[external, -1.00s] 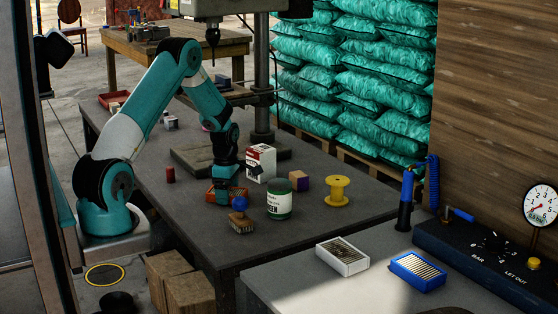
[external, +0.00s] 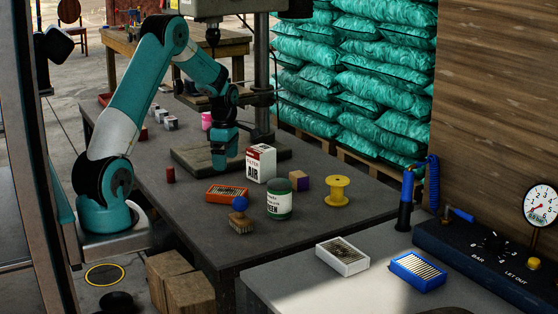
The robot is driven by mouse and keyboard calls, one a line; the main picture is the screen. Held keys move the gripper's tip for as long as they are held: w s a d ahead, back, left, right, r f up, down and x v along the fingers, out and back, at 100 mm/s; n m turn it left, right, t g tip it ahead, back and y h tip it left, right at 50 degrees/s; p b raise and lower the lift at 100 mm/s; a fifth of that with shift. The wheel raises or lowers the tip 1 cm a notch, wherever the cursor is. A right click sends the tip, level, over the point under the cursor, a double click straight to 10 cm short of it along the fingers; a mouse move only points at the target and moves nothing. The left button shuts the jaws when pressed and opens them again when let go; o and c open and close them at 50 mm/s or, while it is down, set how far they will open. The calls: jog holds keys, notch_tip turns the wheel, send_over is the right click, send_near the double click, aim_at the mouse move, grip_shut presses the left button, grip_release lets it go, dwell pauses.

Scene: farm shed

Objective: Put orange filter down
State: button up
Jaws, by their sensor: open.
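The orange filter (external: 226,193) lies flat on the dark workbench, left of the white and red air filter box (external: 261,163) and behind the brush with a blue knob (external: 239,217). My gripper (external: 219,164) is open and empty. It hangs above and behind the orange filter, apart from it, near the drill press base plate.
A green and white can (external: 279,199), a small purple and tan block (external: 299,180) and a yellow spool (external: 338,190) stand to the right. A dark red cylinder (external: 170,174) stands to the left. The drill press column (external: 262,80) rises behind my gripper. The bench's front right is clear.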

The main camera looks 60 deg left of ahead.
jog(key=s+d+r+m+y, duration=0.2)
jog(key=s+d+r+m, duration=0.4)
jog(key=s+r+m, duration=0.45)
jog(key=s+d+r+m+y, duration=0.1)
jog(key=s+m, duration=0.3)
jog(key=s, duration=0.2)
jog(key=s+d+r+m+y, duration=0.1)
jog(key=s+d+r+m, duration=0.1)
jog(key=s+m, duration=0.3)
jog(key=shift+s+d, duration=0.2)
jog(key=shift+s, duration=0.85)
